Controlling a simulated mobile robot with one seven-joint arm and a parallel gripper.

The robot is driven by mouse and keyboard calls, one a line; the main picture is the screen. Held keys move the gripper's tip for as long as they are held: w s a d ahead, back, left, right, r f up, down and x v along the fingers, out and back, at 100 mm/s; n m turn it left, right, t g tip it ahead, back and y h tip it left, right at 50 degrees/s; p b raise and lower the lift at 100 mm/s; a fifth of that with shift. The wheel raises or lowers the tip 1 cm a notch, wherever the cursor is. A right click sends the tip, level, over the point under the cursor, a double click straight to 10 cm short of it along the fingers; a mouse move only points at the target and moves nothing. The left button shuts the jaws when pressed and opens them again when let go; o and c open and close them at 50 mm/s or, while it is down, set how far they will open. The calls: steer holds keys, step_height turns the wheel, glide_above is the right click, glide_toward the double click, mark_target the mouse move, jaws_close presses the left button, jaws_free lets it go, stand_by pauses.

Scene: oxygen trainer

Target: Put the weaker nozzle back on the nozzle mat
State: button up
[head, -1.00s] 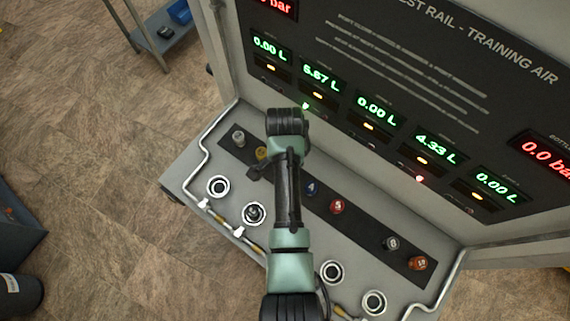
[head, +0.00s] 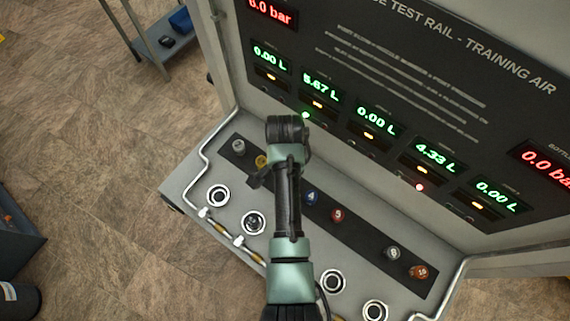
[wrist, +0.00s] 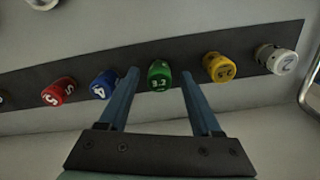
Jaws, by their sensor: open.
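The nozzle mat is a dark strip (head: 365,235) along the bench under the panel. It also shows in the wrist view (wrist: 120,75). A green nozzle (wrist: 159,76) stands on it, between the two blue fingers of my gripper (wrist: 160,85). My gripper is open, with a gap on both sides of the nozzle. In the head view my arm hides the green nozzle and my fingertips. A white nozzle (wrist: 276,58), yellow nozzle (wrist: 219,66), blue nozzle (wrist: 104,84) and red nozzle (wrist: 59,91) also stand on the mat. The readouts show 5.67 L (head: 321,88) and 4.33 L (head: 438,154).
A grey nozzle (head: 393,253) and an orange one (head: 419,271) stand at the mat's right end. Ringed ports line the front; one port (head: 253,222) has a dark piece in it. My arm hides part of the row. A metal rail (head: 455,285) edges the bench.

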step_height(320, 180, up, 11)
steer(key=shift+r, duration=0.2)
steer(key=shift+s+f, duration=0.1)
stand_by(0.6)
